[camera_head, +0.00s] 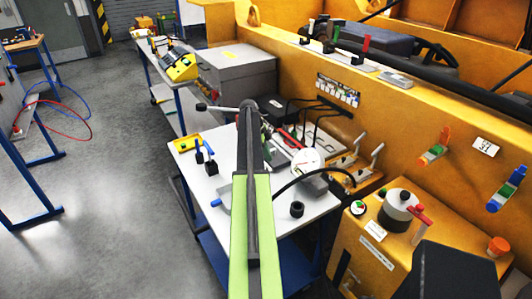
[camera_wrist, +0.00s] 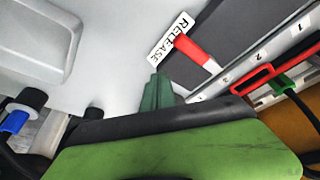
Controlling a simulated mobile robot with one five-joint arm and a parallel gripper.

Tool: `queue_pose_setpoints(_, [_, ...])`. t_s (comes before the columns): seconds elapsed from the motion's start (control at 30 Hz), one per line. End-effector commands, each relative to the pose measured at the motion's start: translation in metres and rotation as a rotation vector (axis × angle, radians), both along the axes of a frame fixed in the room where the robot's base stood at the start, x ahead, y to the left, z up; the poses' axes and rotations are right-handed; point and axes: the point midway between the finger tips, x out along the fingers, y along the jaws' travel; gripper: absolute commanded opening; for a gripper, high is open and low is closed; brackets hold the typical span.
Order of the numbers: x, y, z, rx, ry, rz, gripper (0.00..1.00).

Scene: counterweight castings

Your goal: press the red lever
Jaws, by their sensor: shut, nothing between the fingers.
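In the wrist view a red lever (camera_wrist: 197,52) lies across the edge between a pale surface and a dark grey panel. A white label reading RELEASE (camera_wrist: 171,36) is at its upper left end. My gripper (camera_wrist: 157,90) shows as dark green fingertips, closed together and empty, below and to the left of the lever with a visible gap in the picture. In the head view my arm reaches over the white worktable (camera_head: 190,133) and hides what is behind it; I cannot tell which red part there is this lever.
A rail numbered 1, 2, 3 (camera_wrist: 240,78) and a red clip (camera_wrist: 262,76) lie right of the lever in the wrist view. In the head view a round gauge (camera_head: 307,161) and black knob (camera_head: 297,209) stand on the table.

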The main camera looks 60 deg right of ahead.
Motion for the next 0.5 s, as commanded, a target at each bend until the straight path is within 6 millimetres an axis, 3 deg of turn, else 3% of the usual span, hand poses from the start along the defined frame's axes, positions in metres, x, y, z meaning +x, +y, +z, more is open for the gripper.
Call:
queue_pose_setpoints(0.03, [0.004,-0.006,0.027,-0.001,0.000,-0.001,0.00])
queue_pose_setpoints(0.2, [0.016,-0.013,0.067,-0.001,0.002,-0.001,0.00])
queue_pose_setpoints(0.33, [0.023,-0.018,0.089,-0.001,0.003,-0.002,0.00])
queue_pose_setpoints(0.5, [0.026,-0.019,0.096,-0.001,0.003,-0.002,0.00])
